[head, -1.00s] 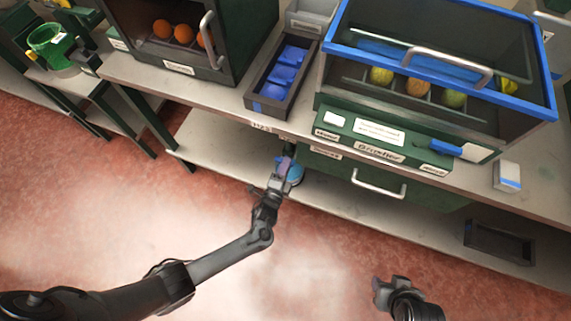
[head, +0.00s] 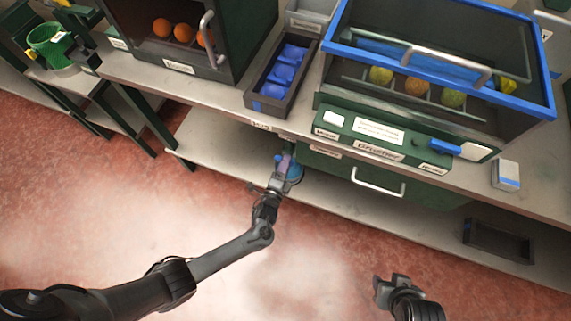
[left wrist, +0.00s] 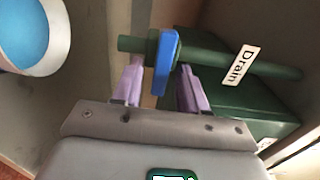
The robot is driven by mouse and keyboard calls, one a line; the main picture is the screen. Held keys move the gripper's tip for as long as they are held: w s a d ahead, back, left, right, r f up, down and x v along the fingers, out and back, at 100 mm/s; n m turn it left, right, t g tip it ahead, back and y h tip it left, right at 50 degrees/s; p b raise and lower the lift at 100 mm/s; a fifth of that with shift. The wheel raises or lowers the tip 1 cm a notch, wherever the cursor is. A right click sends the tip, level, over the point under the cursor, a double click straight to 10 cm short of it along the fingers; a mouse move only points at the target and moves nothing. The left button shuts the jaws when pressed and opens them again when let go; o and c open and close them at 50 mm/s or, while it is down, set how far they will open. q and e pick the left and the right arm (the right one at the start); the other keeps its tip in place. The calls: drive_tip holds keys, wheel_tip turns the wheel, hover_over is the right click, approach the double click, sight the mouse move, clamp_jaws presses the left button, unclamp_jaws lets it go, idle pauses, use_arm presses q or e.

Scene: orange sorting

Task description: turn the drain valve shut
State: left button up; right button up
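The drain valve's blue lever (left wrist: 165,62) sits on a green pipe (left wrist: 215,57) labelled "Drain" in the left wrist view. The lever runs across the pipe. My left gripper (left wrist: 160,72) is open, with its purple fingers on either side of the lever and a gap on each side. In the head view my left gripper (head: 289,164) reaches under the worktop edge, left of the drawer, and the valve is not clearly visible there. My right gripper (head: 383,288) is low in the head view, away from the bench; its finger opening is unclear.
A white container with a blue inside (left wrist: 27,35) stands left of the valve. A drawer with a metal handle (head: 378,182) is right of my left gripper. The worktop (head: 225,92) is above it and a lower shelf (head: 215,143) below. The reddish floor in front is clear.

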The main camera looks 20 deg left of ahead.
use_arm(q)
drive_tip(key=s+p, duration=0.3)
drive_tip(key=s, duration=0.7)
drive_tip(key=shift+s, duration=0.4)
drive_tip(key=shift+s, duration=0.1)
